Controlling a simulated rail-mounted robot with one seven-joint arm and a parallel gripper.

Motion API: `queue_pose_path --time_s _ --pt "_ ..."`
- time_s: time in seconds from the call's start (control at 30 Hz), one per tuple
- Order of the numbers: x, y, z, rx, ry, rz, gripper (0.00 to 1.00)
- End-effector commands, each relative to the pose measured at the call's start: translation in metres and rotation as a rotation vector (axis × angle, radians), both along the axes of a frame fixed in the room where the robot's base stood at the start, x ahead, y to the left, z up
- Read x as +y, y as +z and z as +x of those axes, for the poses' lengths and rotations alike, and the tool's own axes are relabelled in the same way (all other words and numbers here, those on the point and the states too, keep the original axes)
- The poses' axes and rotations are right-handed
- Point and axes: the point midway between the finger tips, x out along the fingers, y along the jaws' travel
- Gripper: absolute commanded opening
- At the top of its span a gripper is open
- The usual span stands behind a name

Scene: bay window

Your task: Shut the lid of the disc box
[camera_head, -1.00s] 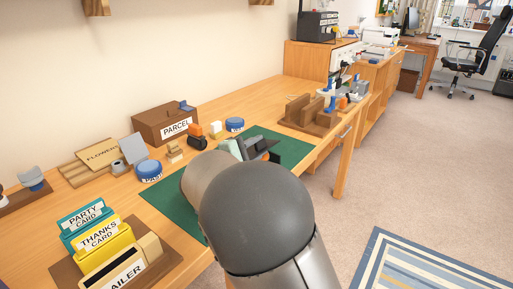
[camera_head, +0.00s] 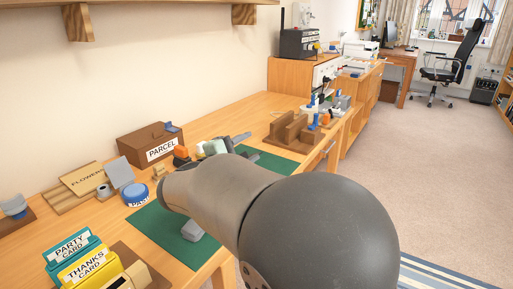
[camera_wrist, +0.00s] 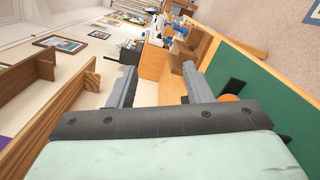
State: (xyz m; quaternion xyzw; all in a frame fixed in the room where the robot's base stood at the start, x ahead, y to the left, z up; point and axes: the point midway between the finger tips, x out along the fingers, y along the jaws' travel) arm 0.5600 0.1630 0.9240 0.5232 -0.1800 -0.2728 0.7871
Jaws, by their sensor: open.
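A black panel (camera_wrist: 234,86) and an orange disc (camera_wrist: 229,98) show on the green mat (camera_wrist: 258,80) in the wrist view, just right of my gripper (camera_wrist: 160,82). They look like part of the disc box, but my gripper's body cuts off the rest. In the head view a grey block (camera_head: 194,231) lies on the mat below my arm; I cannot tell whether it is part of the box. The lid's angle cannot be made out. My gripper (camera_head: 241,138) is open and empty, above the far part of the mat.
A brown slotted rack (camera_head: 291,131) stands beyond the mat. Card holders (camera_head: 90,268) are at the near left. Shelf brackets (camera_head: 244,14) project from the wall above.

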Motion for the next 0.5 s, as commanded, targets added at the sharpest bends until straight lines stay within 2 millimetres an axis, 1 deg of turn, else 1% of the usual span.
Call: queue_pose_path --time_s 0.03,0.2,0.3,0.4,0.5 --pt "-0.004 0.008 -0.013 0.000 0.002 0.003 0.45" --pt "-0.014 0.023 -0.047 0.000 0.001 0.003 0.45" --pt "-0.019 0.029 -0.063 0.000 0.002 0.001 0.45" --pt "-0.022 0.034 -0.075 0.000 0.001 0.000 0.45" --pt "-0.024 0.037 -0.081 0.000 0.001 0.000 0.45"
